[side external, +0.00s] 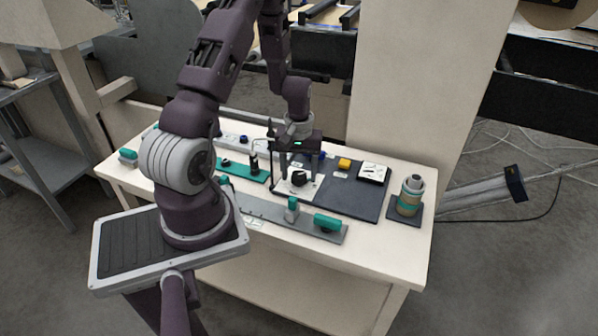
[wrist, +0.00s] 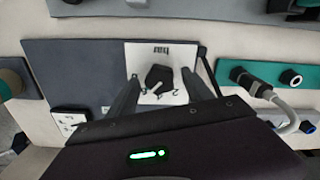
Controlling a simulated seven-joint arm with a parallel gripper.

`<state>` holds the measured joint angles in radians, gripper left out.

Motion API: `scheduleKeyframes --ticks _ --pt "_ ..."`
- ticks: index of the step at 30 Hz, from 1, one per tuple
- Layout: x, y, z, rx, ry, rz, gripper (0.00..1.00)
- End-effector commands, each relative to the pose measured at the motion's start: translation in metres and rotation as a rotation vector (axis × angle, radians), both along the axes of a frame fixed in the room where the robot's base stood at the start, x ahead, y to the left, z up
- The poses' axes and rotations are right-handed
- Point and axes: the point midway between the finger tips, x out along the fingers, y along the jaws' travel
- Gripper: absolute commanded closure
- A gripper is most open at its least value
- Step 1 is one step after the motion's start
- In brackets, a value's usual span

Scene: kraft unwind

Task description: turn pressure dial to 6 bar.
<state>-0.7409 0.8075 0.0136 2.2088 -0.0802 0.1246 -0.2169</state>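The pressure dial is a black knob (side external: 299,178) on a white square plate with dark scale marks, set on a dark panel (side external: 345,194). In the wrist view the knob (wrist: 159,77) lies between the two fingers, near the middle of its white plate (wrist: 150,54). My gripper (wrist: 160,76) is open, with one finger to each side of the knob and a visible gap on both sides. In the side view my gripper (side external: 296,176) hangs down over the dial. The scale numbers are too small to read. A white gauge (side external: 373,172) with a dark needle sits on the same panel; its reading cannot be told.
A yellow button (side external: 344,163) is behind the dial. A striped cylinder (side external: 410,194) stands at the bench's right end. A grey rail with teal blocks (side external: 327,223) runs along the front. A green strip with a cable connector (side external: 243,170) lies left of the dial.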

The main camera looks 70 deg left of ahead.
Motion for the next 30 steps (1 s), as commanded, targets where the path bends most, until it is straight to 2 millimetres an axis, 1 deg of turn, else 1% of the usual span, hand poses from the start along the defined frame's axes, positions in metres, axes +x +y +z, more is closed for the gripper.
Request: scheduleKeyframes --ticks 3,5,12,15,18,28,29,30 --pt "0.0 0.0 0.001 0.0 0.0 0.0 0.41" --pt "0.0 0.0 0.007 0.001 -0.001 0.0 0.41" --pt "0.001 0.001 0.055 0.003 -0.004 0.0 0.41" --pt "0.001 0.0 0.067 0.002 -0.002 0.0 0.41" --pt "0.0 0.0 0.071 0.0 0.0 0.001 0.41" --pt "0.0 0.0 0.071 0.0 0.0 0.0 0.41" --pt "0.001 -0.001 0.073 0.002 -0.003 -0.005 0.41" --pt "0.004 -0.005 0.08 0.007 -0.011 -0.023 0.41"
